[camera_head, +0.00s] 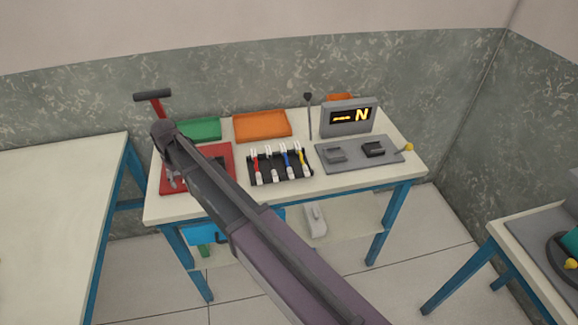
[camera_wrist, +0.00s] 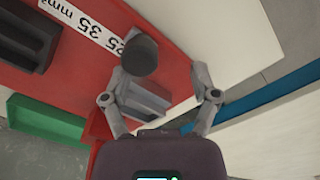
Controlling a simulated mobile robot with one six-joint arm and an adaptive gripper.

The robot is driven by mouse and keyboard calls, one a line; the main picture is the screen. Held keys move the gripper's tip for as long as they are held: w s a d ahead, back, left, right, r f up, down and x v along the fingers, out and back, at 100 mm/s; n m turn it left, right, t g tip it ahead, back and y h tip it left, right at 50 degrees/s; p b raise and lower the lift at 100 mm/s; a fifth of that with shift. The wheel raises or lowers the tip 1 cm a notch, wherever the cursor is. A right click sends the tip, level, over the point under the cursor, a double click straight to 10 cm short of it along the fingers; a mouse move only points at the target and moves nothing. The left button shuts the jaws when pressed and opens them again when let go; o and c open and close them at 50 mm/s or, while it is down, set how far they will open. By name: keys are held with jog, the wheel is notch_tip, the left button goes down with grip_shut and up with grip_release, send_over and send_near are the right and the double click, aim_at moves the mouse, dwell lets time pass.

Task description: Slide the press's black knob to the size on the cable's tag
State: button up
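The press (camera_head: 226,152) is a red base at the left of the table, with a red lever (camera_head: 158,106) that has a black grip. In the wrist view, its black knob (camera_wrist: 139,55) stands on the red plate beside a white scale strip (camera_wrist: 82,22). The strip reads 25, 35 and mm²; the knob is just past the 25 and hides what follows. My gripper (camera_wrist: 160,74) is open, with the knob between its fingers in the picture, nearer the left one. Contact cannot be told. In the head view my arm covers much of the press. No cable tag is readable.
A black rack (camera_head: 272,180) holds several coloured cables. A grey tester (camera_head: 348,121) shows an N. A green tray (camera_head: 198,129) and an orange tray (camera_head: 262,125) stand at the back. A grey plate (camera_head: 350,161) with dark blocks lies at the right.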

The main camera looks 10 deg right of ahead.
jog(key=shift+r+p, duration=6.25)
jog(key=shift+r, duration=0.45)
jog(key=s+d+f+m+b, duration=0.1)
jog(key=s+d, duration=0.3)
jog(key=d, duration=0.7)
jog(key=s+d+f+m+b, duration=0.1)
jog(key=s+d+m, duration=0.3)
jog(key=d, duration=0.7)
jog(key=s+d+f+m+b, duration=0.2)
jog(key=s+d+m, duration=0.1)
jog(key=d, duration=0.8)
jog(key=shift+s+t, duration=0.3)
jog(key=shift+s, duration=0.35)
jog(key=shift+f, duration=0.1)
